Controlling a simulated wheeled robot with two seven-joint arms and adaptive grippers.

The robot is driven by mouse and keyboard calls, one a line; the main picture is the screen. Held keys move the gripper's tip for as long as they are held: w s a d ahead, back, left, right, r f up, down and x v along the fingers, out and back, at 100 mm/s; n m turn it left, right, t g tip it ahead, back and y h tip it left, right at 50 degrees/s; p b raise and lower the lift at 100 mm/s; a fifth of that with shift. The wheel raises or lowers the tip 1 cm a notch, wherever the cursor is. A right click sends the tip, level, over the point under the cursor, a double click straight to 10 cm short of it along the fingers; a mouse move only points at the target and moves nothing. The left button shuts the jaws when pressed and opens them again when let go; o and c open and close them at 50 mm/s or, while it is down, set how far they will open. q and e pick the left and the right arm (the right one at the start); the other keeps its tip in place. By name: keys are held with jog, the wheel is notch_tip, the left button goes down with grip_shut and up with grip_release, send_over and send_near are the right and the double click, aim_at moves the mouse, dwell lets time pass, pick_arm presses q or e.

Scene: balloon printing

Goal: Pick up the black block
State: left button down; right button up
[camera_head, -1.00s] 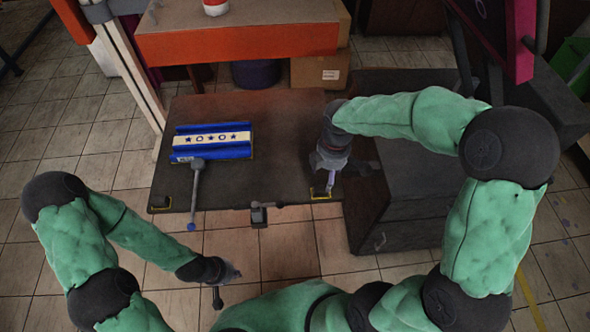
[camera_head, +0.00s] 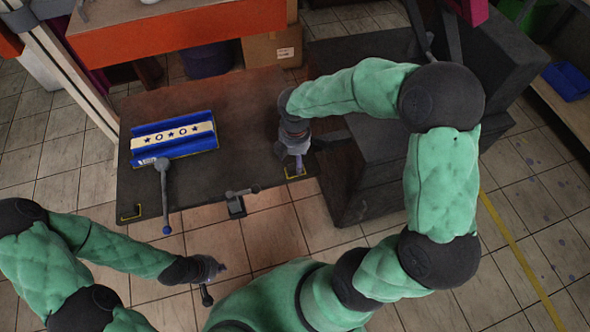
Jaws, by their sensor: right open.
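I cannot make out the black block for certain. Dark shapes blend into the dark table (camera_head: 235,110), and my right gripper hides part of its front right corner. My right gripper (camera_head: 297,163) is open and points down at that corner, just above a yellow corner mark (camera_head: 295,173). Whether anything lies between its fingers is too small to tell. My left gripper (camera_head: 213,282) hangs low in front of the table, away from the tabletop; its jaws are not clear.
A blue tray (camera_head: 189,146) with a star-patterned white strip lies on the table's left part. A grey rod with a blue tip (camera_head: 166,229) and a small dark clamp-like piece (camera_head: 237,207) sit at the front edge. Another yellow mark (camera_head: 130,213) is at front left.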

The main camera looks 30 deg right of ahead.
notch_tip(320, 180, down, 3)
jog(key=shift+r+b, duration=0.15)
jog(key=shift+b, duration=0.2)
jog(key=c, duration=1.2)
jog(key=shift+o, duration=0.2)
jog(key=shift+r, duration=0.1)
